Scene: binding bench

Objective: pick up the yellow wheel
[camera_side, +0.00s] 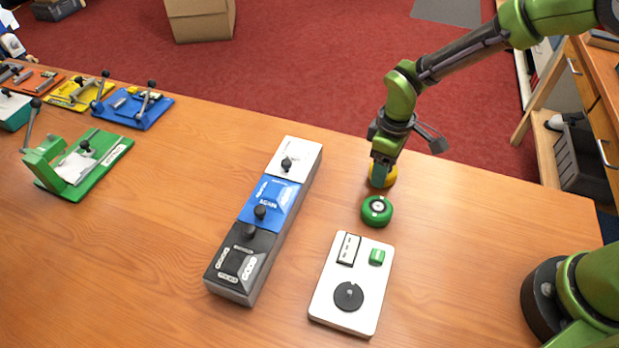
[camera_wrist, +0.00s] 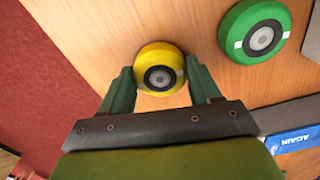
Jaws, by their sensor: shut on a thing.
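The yellow wheel (camera_wrist: 153,82) has a grey hub and sits between my two fingers in the wrist view. In the side view the yellow wheel (camera_side: 389,176) is at the bench's far side, partly hidden behind my gripper (camera_side: 380,178). My gripper also shows in the wrist view (camera_wrist: 160,88), with one green finger on each side of the wheel, shut on it. The wheel is at or very near the bench top; I cannot tell whether it is lifted.
A green wheel (camera_side: 377,211) lies close by, nearer the camera. A white panel (camera_side: 326,300) with a black knob is in front of it. A long three-part block (camera_side: 312,163) stands to the left. Bare wood lies to the right of the wheels.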

